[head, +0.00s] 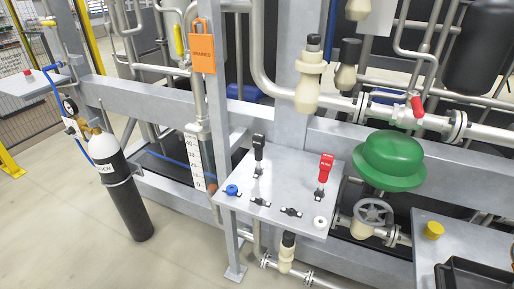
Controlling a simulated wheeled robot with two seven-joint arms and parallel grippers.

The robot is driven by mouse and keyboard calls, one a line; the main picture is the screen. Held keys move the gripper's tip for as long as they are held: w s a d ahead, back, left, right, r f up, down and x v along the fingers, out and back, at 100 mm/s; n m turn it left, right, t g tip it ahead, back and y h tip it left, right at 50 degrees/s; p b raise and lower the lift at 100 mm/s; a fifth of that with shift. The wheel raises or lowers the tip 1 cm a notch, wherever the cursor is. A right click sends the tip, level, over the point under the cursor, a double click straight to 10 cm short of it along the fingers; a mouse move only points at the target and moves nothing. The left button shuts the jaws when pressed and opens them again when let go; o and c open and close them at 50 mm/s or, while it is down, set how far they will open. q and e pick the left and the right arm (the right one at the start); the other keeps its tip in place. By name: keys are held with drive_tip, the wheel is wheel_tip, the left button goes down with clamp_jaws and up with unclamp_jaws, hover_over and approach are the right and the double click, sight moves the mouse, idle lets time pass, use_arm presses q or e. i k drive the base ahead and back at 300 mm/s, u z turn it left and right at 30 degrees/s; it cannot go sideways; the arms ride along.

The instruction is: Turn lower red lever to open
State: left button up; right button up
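A small red lever (417,106) stands upright, slightly tilted, on a valve in the horizontal steel pipe at the right. Lower in the picture, a red upright piece (326,168) with small pale lettering stands at the right of a grey panel (270,211); I cannot tell whether it is a lever or a tag. I cannot tell from the picture which of the two is the lower lever named in the task. Neither of my grippers shows in the head view.
A green dome (393,157) and a grey handwheel (373,213) are right of the panel. A black handle (259,150) and a blue knob (232,189) are on it. An orange tag (203,50) hangs above. A gas cylinder (122,190) stands left; floor around it is clear.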

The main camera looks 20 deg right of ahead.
sight(413, 95)
drive_tip(key=z, duration=2.35)
drive_tip(key=k, duration=1.1)
drive_tip(key=u, duration=0.75)
drive_tip(key=i, duration=1.05)
drive_tip(key=u, duration=0.4)
